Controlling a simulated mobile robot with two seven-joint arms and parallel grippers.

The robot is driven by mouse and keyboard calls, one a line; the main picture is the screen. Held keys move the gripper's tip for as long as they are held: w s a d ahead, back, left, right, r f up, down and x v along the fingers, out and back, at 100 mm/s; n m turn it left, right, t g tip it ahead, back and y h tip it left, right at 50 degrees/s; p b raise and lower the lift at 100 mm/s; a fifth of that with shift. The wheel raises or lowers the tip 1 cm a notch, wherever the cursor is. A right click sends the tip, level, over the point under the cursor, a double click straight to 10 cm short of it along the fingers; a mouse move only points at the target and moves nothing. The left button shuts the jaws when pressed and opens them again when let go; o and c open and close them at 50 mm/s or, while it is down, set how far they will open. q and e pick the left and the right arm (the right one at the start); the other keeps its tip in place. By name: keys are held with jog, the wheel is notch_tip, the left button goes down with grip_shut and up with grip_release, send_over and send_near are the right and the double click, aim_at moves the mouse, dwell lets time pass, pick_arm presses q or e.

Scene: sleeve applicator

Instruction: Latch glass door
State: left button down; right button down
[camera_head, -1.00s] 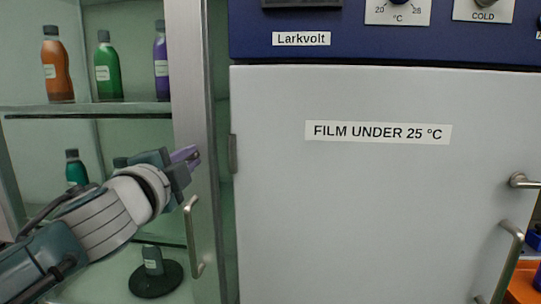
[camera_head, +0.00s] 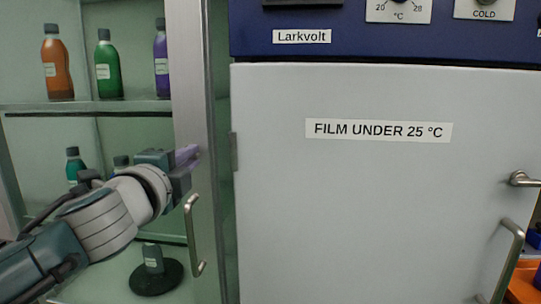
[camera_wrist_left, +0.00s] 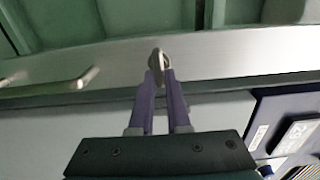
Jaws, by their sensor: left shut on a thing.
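The glass door (camera_head: 190,60) has a grey metal frame that stands upright at the left of the white cabinet. Its bar handle (camera_head: 193,237) is below my left gripper (camera_head: 190,155). My left gripper's purple fingers are at the door frame. In the left wrist view, the fingers (camera_wrist_left: 160,78) are shut on a small metal latch (camera_wrist_left: 158,57) on the frame (camera_wrist_left: 215,55). The latch is hidden in the head view, and its exact turn is hard to tell. My right gripper is out of view.
Shelves behind the glass hold an orange bottle (camera_head: 57,68), a green bottle (camera_head: 108,68) and a purple bottle (camera_head: 161,65). A small bottle stands on a black round base (camera_head: 157,281) below. The white cabinet door (camera_head: 350,200) is close on the right.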

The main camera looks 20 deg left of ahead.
pick_arm(q)
jog(key=c, duration=0.9)
grip_release()
jog(key=shift+s, duration=0.1)
jog(key=shift+b+v, duration=0.3)
jog(key=shift+v, duration=4.6)
jog(key=shift+f, duration=0.1)
